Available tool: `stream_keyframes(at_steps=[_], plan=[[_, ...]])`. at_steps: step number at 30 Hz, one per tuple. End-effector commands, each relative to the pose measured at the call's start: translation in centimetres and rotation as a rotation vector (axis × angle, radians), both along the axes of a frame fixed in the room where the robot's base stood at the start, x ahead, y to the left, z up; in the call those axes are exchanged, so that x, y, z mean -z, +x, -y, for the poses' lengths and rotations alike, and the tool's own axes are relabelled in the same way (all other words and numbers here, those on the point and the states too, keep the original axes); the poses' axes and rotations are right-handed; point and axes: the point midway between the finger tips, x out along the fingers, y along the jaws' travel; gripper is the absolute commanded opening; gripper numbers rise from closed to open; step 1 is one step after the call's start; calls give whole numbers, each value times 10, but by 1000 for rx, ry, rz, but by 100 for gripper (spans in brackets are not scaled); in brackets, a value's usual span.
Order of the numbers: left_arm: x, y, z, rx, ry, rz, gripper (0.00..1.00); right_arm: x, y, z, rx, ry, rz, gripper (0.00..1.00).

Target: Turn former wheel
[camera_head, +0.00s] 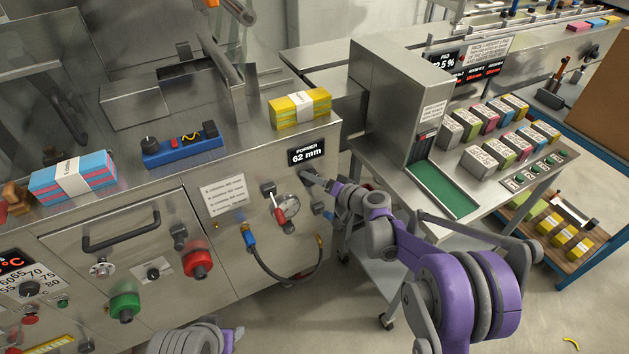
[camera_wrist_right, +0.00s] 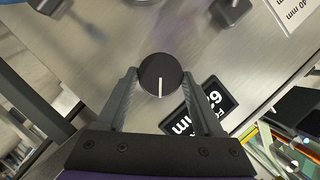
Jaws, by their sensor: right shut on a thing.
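The former wheel is a round black knob (camera_wrist_right: 161,70) with a white pointer line, set on the steel machine front. In the wrist view the two fingers of my right gripper (camera_wrist_right: 160,80) sit on either side of it, shut on its rim. The pointer line runs toward the palm side of the picture. In the head view my right gripper (camera_head: 311,177) reaches the panel just under the black display (camera_head: 306,152) reading "FORMER 62 mm", and mostly hides the knob. The display also shows upside down in the wrist view (camera_wrist_right: 205,107). Of my left arm only a link shows at the bottom edge.
A grey-and-red lever switch (camera_head: 284,207), a hose (camera_head: 287,279), and red (camera_head: 198,263) and green (camera_head: 125,305) knobs stick out of the panel. A yellow cloth pack (camera_head: 300,107) lies on the machine top above. A steel table with a green chute (camera_head: 443,189) stands to the right.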

Motion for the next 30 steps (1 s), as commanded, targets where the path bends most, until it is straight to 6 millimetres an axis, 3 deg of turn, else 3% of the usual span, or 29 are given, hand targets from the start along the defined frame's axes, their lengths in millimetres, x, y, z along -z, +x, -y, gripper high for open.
stream_keyframes(at_steps=[9,26,27,30], plan=[[7,0,0,0,0,-2,50,2,0,1,0,118,-62,13],[8,0,0,0,0,-3,50,2,0,1,-1,142,-75,13],[8,0,0,0,0,-3,50,2,0,1,-1,142,-75,72],[8,0,0,0,0,-3,50,2,0,1,0,143,-74,90]])
